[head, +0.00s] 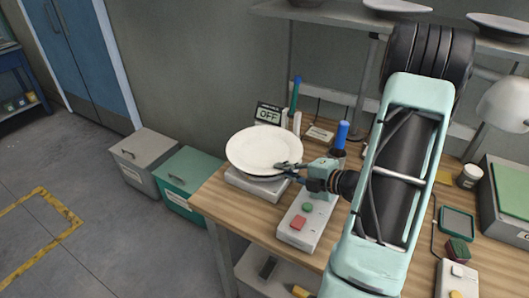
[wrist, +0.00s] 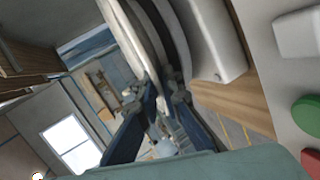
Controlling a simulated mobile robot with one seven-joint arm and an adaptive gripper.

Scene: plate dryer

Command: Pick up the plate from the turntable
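The white round plate (head: 264,148) rests on or just above the turntable (head: 257,187), a low grey unit near the table's left corner. My gripper (head: 289,169) reaches in from the right to the plate's near right rim, with one finger above it and one below. In the wrist view, the plate (wrist: 136,35) shows edge-on and its rim runs between my close-set fingertips (wrist: 164,88). The fingers look shut on the rim. The plate hides the top of the turntable, so I cannot tell whether they touch.
A control box with green and red buttons (head: 304,221) stands beside the turntable. Grey (head: 146,158) and green (head: 187,180) bins stand on the floor left. A shelf hangs above.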

